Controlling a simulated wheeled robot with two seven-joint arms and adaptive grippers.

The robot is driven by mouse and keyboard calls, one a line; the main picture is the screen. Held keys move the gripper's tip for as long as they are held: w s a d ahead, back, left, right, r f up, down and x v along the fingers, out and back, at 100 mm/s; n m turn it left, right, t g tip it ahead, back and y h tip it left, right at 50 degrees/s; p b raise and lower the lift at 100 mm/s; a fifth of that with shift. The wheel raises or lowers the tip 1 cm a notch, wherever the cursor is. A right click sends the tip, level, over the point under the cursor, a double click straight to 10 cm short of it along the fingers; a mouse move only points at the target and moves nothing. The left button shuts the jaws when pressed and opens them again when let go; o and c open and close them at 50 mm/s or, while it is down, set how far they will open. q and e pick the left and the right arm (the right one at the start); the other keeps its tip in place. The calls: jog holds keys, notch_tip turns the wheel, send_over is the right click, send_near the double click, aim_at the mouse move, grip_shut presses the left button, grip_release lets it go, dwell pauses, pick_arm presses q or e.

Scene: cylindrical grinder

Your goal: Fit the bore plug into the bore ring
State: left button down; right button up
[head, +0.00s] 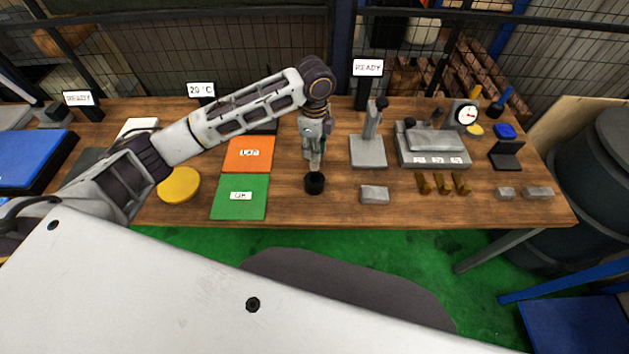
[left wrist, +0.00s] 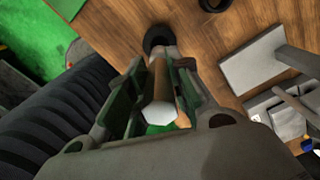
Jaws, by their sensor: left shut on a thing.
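My left gripper (head: 315,168) points down over the middle of the table, shut on the bore plug. In the left wrist view the bore plug (left wrist: 160,105) is a brownish-grey shaft with a pale faceted end between the fingers. A black round piece (head: 315,183) shows just below the fingertips, and also in the left wrist view (left wrist: 158,38). I cannot tell whether it is the plug's lower end or a separate ring. A dark ring (left wrist: 213,4), possibly the bore ring, lies on the wood at the top edge of the left wrist view. My right gripper is not in view.
A grey stand (head: 368,153) and a grey block (head: 375,195) are right of the gripper. A grey fixture (head: 433,147) and small brass blocks (head: 442,184) lie farther right. Green (head: 240,208) and orange (head: 249,165) mats are left. Bare wood surrounds the gripper.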

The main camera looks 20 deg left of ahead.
aim_at(314, 169)
pick_arm(q)
jog(key=shift+f, duration=2.35)
jog(key=shift+f+p, duration=0.45)
jog(key=shift+f, duration=2.05)
jog(key=shift+f, duration=0.1)
jog(key=c, duration=1.3)
grip_release()
notch_tip(314, 169, up, 12)
jog(key=shift+r+b, duration=0.1)
jog(key=shift+b, duration=0.5)
